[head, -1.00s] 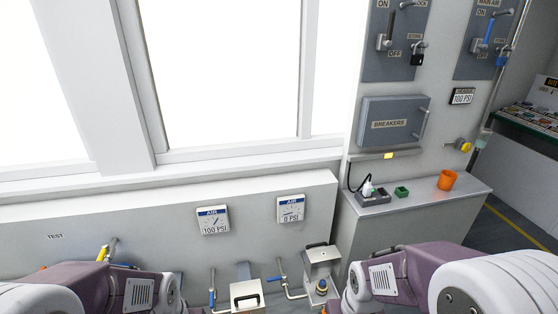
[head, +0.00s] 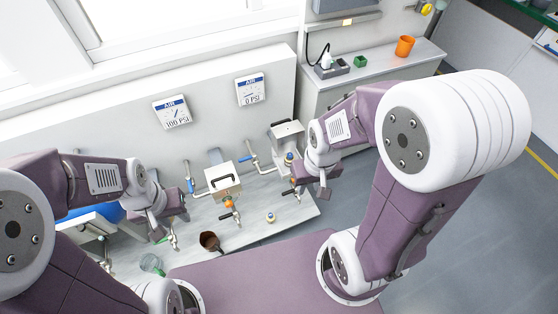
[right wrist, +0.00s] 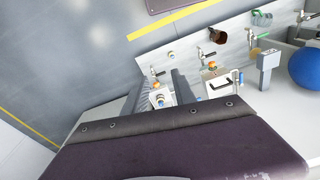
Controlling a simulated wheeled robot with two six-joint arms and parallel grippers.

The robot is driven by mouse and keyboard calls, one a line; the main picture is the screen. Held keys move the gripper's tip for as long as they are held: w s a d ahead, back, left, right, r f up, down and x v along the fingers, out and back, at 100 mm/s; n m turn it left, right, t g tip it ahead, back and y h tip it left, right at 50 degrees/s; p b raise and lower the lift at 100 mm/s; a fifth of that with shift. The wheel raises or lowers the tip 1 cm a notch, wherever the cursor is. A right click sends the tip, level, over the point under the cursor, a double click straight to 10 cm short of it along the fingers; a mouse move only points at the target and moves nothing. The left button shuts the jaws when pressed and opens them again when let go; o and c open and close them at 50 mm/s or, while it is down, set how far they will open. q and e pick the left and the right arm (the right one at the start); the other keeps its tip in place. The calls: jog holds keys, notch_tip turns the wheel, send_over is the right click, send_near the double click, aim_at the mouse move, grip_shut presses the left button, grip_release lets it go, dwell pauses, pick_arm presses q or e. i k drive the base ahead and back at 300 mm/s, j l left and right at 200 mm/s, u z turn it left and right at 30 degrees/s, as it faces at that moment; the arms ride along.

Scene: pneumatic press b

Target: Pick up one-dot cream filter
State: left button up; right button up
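A small cream filter with a dark band (head: 270,216) stands on the bench top near its front edge. It also shows in the right wrist view (right wrist: 171,54). The dots are too small to read, so I cannot tell which is the one-dot filter. My right gripper (head: 318,183) is beside the housing, right of the loose filter; in the right wrist view its fingers (right wrist: 157,84) are apart and empty. My left gripper (head: 168,222) is over the bench's left part; its opening is unclear.
A metal box with a black handle (head: 222,182), blue-handled valves (head: 190,184), a brown cup (head: 210,241) and a clear green-rimmed cup (head: 151,263) are on the bench. Gauges (head: 171,111) hang behind. An orange cup (head: 404,46) stands on the back counter.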

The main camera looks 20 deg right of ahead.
aim_at(289, 157)
jog(key=i+l+u, duration=0.15)
jog(key=l+u, duration=0.2)
jog(key=i+l+u, duration=0.1)
jog(key=l+u, duration=0.25)
jog(key=l, duration=0.15)
